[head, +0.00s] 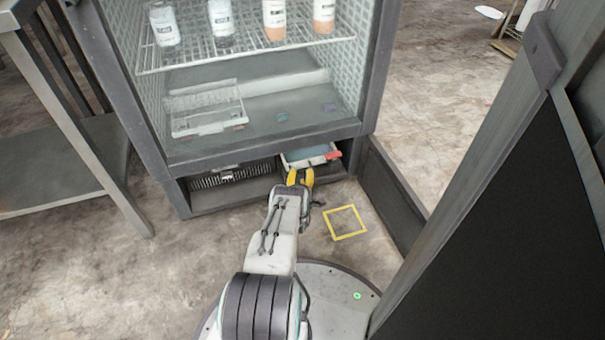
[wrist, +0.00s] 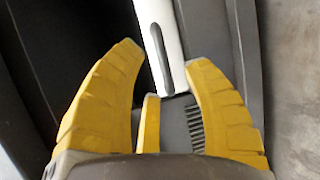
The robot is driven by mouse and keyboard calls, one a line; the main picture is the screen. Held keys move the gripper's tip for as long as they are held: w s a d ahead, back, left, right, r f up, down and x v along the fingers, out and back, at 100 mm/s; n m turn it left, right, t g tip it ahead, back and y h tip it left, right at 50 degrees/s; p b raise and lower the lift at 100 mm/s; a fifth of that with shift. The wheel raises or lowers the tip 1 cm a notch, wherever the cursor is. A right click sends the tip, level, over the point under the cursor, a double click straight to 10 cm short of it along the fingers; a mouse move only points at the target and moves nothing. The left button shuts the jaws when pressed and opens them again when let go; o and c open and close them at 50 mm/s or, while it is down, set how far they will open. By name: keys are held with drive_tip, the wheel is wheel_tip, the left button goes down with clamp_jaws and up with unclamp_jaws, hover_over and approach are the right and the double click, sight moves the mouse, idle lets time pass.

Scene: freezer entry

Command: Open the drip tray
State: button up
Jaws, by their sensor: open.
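The drip tray (head: 311,163), pale-rimmed with a blue-grey inside, sits in the right part of the low opening under the cabinet. A small red patch shows at its right end. My gripper (head: 300,178) is at the tray's front edge, with yellow fingers open. In the wrist view, a white strip with a dark slot (wrist: 153,28), which looks like the tray's front rim, runs between the open fingers (wrist: 163,66). I cannot tell whether the fingers touch it. My fingers hide part of the tray's front.
A dark vent grille (head: 232,176) is left of the tray. Above stands the cabinet with bottles on a wire shelf (head: 245,52). A dark door (head: 500,210) stands at right, a metal table (head: 60,165) at left. A yellow square (head: 345,222) marks clear floor.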

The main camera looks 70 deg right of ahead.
sight(303, 170)
drive_tip(key=b+x, duration=0.1)
drive_tip(key=x, duration=0.1)
drive_tip(key=shift+w+d+f+b, duration=0.1)
drive_tip(key=shift+d+f+b, duration=0.1)
drive_tip(key=shift+d+b, duration=0.1)
drive_tip(key=shift+w+d, duration=0.1)
drive_tip(key=shift+d, duration=0.3)
clamp_jaws()
